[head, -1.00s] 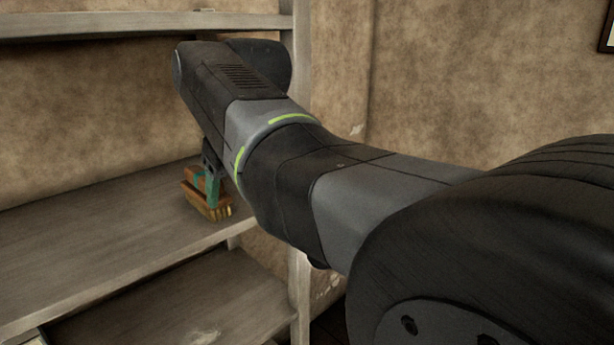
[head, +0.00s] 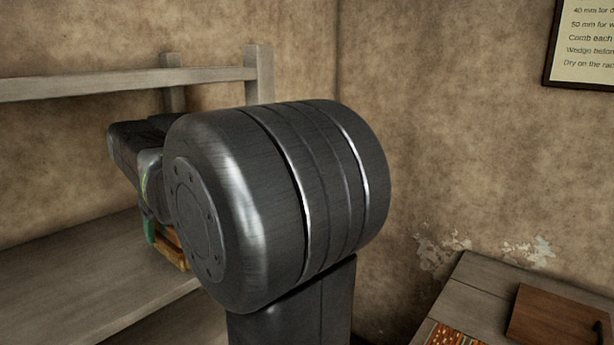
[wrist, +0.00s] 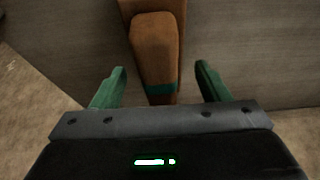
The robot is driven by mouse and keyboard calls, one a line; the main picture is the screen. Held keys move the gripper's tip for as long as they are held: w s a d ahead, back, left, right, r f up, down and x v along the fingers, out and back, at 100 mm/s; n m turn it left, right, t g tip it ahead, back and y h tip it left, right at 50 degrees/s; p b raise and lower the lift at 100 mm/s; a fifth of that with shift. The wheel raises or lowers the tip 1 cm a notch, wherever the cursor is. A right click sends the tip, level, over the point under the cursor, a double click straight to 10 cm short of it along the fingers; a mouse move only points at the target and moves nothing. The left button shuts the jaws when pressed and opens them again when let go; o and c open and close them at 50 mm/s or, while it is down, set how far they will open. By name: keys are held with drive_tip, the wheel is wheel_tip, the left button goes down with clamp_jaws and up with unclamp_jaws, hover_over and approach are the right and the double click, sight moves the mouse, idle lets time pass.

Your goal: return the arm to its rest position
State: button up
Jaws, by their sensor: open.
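My arm reaches over the shelf in the head view, its big dark joint filling the middle. My gripper (wrist: 161,68) shows two green fingers spread apart in the wrist view, with nothing pinched between them. A wooden block-like tool (wrist: 155,50) with a teal band lies just beyond and between the fingers, apart from both. Part of the same wooden thing shows in the head view (head: 170,247), beside a green finger and partly hidden by my arm. It rests on the grey wooden shelf (head: 80,270).
An upper shelf board (head: 120,84) and an upright post (head: 258,70) stand near my arm. A wooden table (head: 480,290) at the lower right bears a brown board (head: 560,322) and an orange patterned piece (head: 455,336). A framed notice (head: 590,40) hangs on the wall.

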drive_tip(key=shift+x, duration=1.15)
drive_tip(key=shift+d, duration=0.1)
